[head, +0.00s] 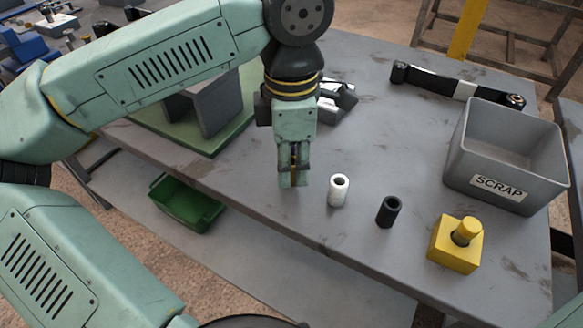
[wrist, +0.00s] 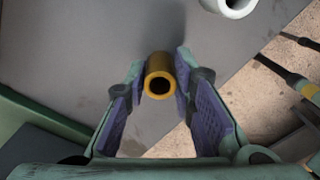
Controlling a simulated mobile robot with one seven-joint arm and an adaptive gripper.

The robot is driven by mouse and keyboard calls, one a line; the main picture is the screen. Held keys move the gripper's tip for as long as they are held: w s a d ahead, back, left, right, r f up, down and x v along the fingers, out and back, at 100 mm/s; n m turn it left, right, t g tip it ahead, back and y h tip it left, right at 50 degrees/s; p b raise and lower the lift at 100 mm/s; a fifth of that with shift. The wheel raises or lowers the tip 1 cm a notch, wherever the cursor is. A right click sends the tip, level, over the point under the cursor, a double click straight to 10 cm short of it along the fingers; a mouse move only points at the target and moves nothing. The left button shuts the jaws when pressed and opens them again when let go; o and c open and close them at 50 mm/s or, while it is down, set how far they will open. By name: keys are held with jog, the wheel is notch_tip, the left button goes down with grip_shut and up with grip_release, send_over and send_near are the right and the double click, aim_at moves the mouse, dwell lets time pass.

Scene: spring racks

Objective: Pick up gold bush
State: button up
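The gold bush (wrist: 159,70) is a short hollow cylinder, seen from above in the wrist view with its dark hole toward the camera. It stands between the two purple-padded fingers of my gripper (wrist: 161,80), near their tips. The fingers are apart, with what looks like a narrow gap on each side; contact is hard to judge. In the head view my gripper (head: 294,178) points down at the table's front part.
On the grey table (head: 365,140), a white bush (head: 338,191), a black bush (head: 388,212) and a yellow block with a peg (head: 455,249) stand to the right. Beyond are a grey SCRAP bin (head: 508,150) and a black bar (head: 430,80). A green bin (head: 185,205) sits below the table.

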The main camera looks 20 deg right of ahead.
jog(key=c, duration=0.5)
jog(key=shift+o, duration=0.2)
